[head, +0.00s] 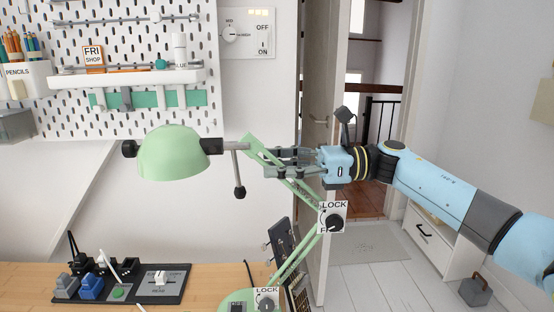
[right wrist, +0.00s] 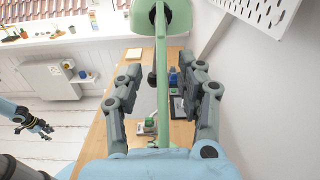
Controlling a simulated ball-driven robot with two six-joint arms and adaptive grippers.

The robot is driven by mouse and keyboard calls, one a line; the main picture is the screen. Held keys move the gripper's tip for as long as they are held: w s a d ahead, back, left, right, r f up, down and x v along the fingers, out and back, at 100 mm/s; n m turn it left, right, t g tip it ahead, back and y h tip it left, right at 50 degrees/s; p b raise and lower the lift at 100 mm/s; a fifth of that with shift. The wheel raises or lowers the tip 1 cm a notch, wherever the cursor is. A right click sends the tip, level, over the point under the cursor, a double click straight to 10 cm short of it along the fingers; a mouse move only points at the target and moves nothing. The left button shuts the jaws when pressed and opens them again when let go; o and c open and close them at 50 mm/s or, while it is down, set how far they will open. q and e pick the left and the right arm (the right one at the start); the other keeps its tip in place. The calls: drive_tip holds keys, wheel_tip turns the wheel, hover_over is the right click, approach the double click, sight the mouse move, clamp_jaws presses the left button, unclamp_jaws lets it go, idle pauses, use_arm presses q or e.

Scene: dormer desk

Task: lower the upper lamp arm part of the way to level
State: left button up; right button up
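The green desk lamp has a dome shade (head: 172,155) at the left of the head view. Its upper lamp arm (head: 304,192) slopes down to the right, from near the shade's bar to an elbow with a LOCK knob (head: 333,221). The lower arm (head: 296,258) runs down to the base. My right gripper (head: 268,163) is at the upper arm's high end. In the right wrist view the green upper arm (right wrist: 161,75) passes between its open fingers (right wrist: 160,88), with gaps on both sides. My left gripper (right wrist: 38,127) shows small at the left there; its opening is unclear.
A second LOCK knob (head: 266,299) sits by the lamp base. A dark control panel (head: 125,285) with a slider lies on the wooden desk (head: 205,280). A pegboard (head: 120,60) with shelves hangs behind. A small black handle (head: 239,191) hangs from the shade's bar.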

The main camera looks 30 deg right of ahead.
use_arm(q)
drive_tip(key=shift+a, duration=0.15)
use_arm(e)
clamp_jaws()
idle(0.4)
